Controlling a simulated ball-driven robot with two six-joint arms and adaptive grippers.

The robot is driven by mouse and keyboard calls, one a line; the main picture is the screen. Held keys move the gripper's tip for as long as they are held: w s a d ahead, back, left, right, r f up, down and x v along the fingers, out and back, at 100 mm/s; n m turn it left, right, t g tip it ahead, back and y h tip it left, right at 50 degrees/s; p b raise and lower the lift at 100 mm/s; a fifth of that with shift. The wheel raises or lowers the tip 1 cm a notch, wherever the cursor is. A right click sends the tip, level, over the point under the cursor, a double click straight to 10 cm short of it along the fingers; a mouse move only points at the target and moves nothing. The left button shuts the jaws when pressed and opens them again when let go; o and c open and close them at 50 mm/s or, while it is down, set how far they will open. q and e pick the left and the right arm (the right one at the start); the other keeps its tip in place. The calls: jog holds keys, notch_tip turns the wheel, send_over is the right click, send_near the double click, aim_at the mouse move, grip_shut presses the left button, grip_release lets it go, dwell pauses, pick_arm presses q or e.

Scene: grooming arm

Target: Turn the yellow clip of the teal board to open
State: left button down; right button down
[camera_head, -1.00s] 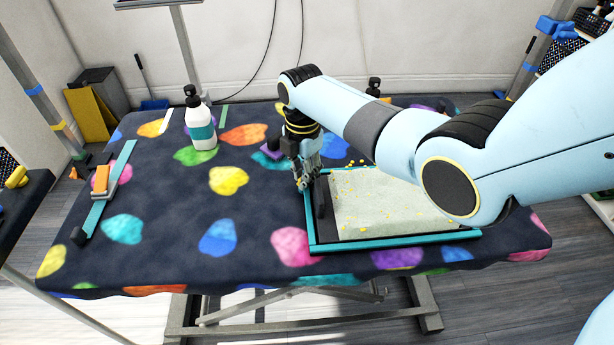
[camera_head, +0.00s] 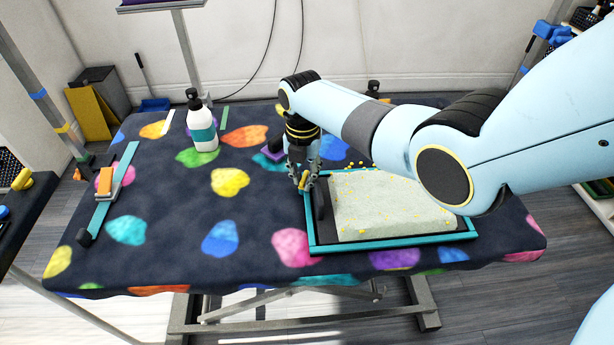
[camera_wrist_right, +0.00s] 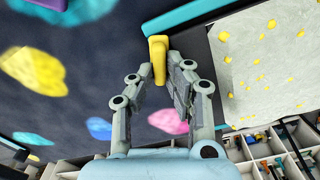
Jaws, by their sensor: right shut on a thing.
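The teal board (camera_head: 405,239) lies on the right part of the patterned table, with a pale speckled sheet (camera_head: 390,205) on it. The yellow clip (camera_wrist_right: 158,50) sits at the board's edge in the right wrist view; its head is by the teal rim and its tab points down between my fingers. In the head view only a small bit of yellow shows at the fingertips. My right gripper (camera_head: 304,184) points down at the board's left back corner. It is shut on the clip's tab, as the right wrist view also shows (camera_wrist_right: 163,72). My left gripper is not in view.
A white bottle (camera_head: 201,125) with a teal label stands at the back left. A teal strip with an orange clip (camera_head: 105,180) lies at the left edge. The table's middle left is clear.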

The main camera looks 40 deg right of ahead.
aim_at(303, 179)
jog(key=shift+n+p, duration=0.3)
jog(key=shift+n, duration=1.2)
jog(key=c, duration=1.3)
grip_release()
jog(key=shift+n, duration=0.4)
jog(key=shift+o, duration=0.2)
notch_tip(303, 179, up, 8)
jog(key=p, duration=0.8)
